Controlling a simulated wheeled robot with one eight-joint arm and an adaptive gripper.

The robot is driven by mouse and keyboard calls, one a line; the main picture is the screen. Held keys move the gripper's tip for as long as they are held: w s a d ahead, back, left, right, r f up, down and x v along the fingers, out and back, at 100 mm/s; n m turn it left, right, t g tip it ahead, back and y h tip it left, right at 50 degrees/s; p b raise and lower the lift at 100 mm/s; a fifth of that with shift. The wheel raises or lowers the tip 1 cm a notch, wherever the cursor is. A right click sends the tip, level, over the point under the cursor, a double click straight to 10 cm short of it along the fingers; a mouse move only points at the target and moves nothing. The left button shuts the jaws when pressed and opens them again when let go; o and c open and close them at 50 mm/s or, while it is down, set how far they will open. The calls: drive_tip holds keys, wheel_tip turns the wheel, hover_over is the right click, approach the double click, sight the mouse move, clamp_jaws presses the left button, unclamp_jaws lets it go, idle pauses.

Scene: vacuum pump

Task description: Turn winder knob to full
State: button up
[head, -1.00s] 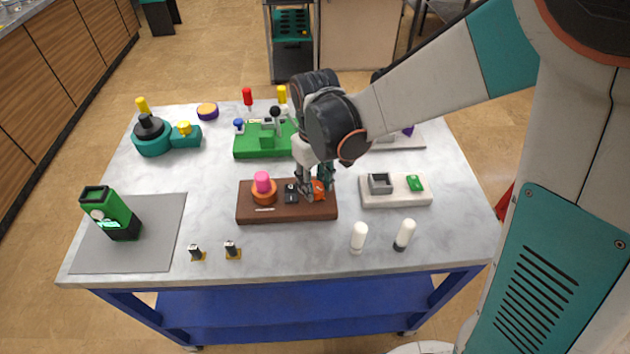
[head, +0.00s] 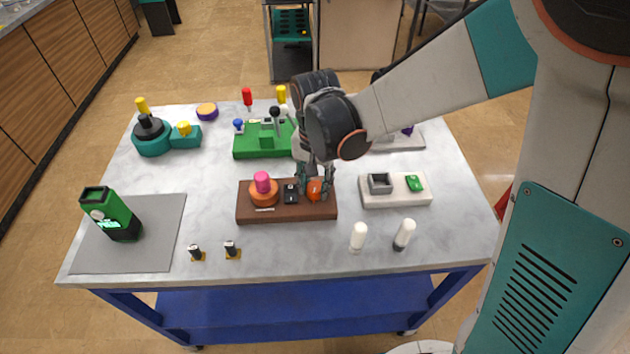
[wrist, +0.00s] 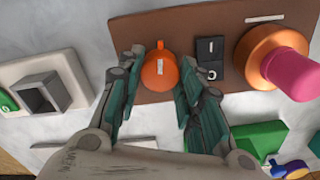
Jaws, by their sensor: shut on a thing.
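The orange knob (head: 314,190), which I take to be the winder knob, sits at the right end of a brown board (head: 288,213). In the wrist view the knob (wrist: 160,75) is round, with a pale mark on top and a small nub pointing away from my palm. My gripper (head: 316,187) reaches down over it and is shut on it, one finger on each side. In the wrist view the fingertips of my gripper (wrist: 162,68) flank the knob. The fingers partly hide its sides in the head view.
A black switch (head: 290,193) and an orange base with a pink knob (head: 262,182) are left of the orange knob on the board. A white block with a grey socket (head: 395,201) stands to the right. A green fixture (head: 250,145) is behind. White cylinders (head: 358,236) stand in front.

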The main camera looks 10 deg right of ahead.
drive_tip(key=m, duration=0.5)
drive_tip(key=shift+m, duration=2.5)
drive_tip(key=o, duration=1.1)
drive_tip(key=shift+c, duration=0.2)
